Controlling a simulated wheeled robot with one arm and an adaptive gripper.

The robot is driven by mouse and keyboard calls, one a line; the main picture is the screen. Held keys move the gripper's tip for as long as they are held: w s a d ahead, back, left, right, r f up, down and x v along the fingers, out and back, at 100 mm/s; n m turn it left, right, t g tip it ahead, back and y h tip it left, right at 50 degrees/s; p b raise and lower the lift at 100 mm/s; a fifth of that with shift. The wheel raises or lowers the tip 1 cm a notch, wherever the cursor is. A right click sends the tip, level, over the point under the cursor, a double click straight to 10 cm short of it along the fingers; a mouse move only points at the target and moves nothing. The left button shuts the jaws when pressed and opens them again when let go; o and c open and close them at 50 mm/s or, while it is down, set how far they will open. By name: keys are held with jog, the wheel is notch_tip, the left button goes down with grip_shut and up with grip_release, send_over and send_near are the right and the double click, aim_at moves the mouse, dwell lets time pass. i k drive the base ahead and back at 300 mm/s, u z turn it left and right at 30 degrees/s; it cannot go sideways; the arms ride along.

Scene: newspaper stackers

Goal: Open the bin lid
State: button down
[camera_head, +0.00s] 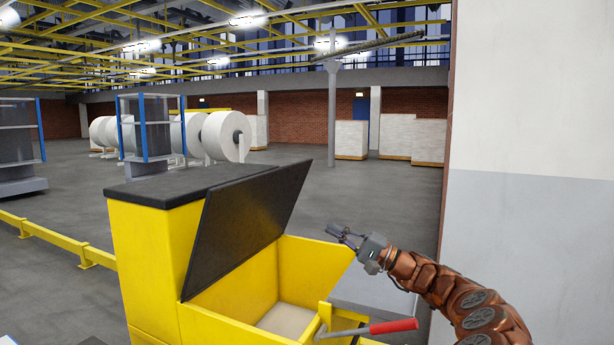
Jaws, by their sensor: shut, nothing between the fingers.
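The yellow bin (310,265) stands in front of me, its open top showing a pale grey inside. Its black lid (245,228) is raised, tilted back steeply on the left side of the opening, beside a taller yellow section with a dark top. My gripper (337,234) is in the air at the bin's far right corner, apart from the lid and to its right. Its fingers look close together and hold nothing. A lever with a red handle (393,326) sticks out at the bin's near right. The bin's lower part is cut off by the frame.
A white and grey wall (540,200) stands close on the right, behind my arm. A low yellow rail (55,240) runs along the floor at left. Large white paper rolls (222,136) and blue-posted racks (150,130) are farther back. Open grey floor lies beyond the bin.

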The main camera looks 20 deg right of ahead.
aim_at(240, 219)
jog(key=z, duration=0.25)
jog(key=i, duration=1.25)
jog(key=u, duration=0.1)
